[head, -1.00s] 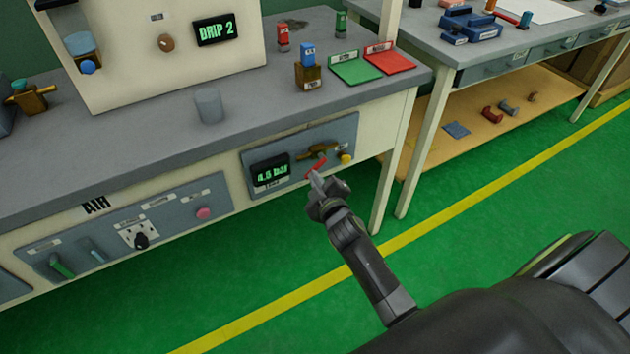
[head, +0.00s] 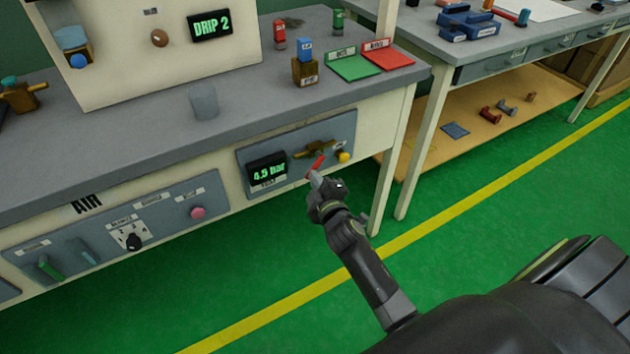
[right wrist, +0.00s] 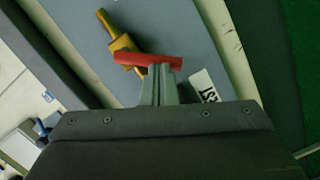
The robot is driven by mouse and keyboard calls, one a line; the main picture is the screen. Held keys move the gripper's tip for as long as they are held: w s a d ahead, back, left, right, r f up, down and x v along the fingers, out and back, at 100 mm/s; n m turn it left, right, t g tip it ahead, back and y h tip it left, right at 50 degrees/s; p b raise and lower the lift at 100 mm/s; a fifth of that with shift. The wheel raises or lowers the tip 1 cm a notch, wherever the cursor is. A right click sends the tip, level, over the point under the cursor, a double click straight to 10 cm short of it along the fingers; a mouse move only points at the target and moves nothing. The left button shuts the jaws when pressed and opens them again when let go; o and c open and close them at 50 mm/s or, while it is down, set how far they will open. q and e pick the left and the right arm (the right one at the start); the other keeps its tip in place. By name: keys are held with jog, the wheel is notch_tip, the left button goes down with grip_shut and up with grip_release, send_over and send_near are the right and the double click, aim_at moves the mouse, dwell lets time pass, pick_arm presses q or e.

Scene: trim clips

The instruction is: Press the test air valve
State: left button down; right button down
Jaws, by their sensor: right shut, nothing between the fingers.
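The test air valve is a brass fitting (head: 322,149) with a red lever (head: 315,166) on a grey panel (head: 338,127) on the bench front. A display (head: 268,172) left of it reads 4.9 bar. My right gripper (head: 315,178) is shut and empty, its tips at the red lever. In the right wrist view the shut fingertips (right wrist: 160,72) meet the red lever (right wrist: 145,60), with the brass fitting (right wrist: 120,42) behind. The tips seem to touch the lever, but the exact contact is hard to tell. My left gripper is not in view.
A yellow knob (head: 343,157) sits right of the valve. A left panel (head: 170,207) holds a pink button (head: 197,212), a black knob (head: 132,242) and levers. Green floor (head: 470,210) is clear.

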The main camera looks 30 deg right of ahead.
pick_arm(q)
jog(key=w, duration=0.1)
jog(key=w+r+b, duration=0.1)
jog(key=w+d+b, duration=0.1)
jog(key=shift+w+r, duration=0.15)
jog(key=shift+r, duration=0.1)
pick_arm(e)
jog(key=shift+d+f+n, duration=0.2)
jog(key=shift+n, duration=0.4)
jog(key=shift+d+f+n, duration=0.2)
jog(key=shift+n, duration=0.4)
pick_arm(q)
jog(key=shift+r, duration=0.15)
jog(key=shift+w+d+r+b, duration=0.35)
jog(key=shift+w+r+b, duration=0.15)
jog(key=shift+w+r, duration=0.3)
pick_arm(e)
jog(key=shift+d+f+n+t, duration=0.1)
jog(key=shift+d+n+t, duration=0.15)
jog(key=shift+n, duration=0.25)
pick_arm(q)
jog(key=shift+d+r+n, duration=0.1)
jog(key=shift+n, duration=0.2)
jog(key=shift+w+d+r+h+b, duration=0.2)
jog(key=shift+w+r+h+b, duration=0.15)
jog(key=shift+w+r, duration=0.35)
pick_arm(e)
jog(key=shift+d+f+n, duration=0.1)
jog(key=shift+n, duration=0.4)
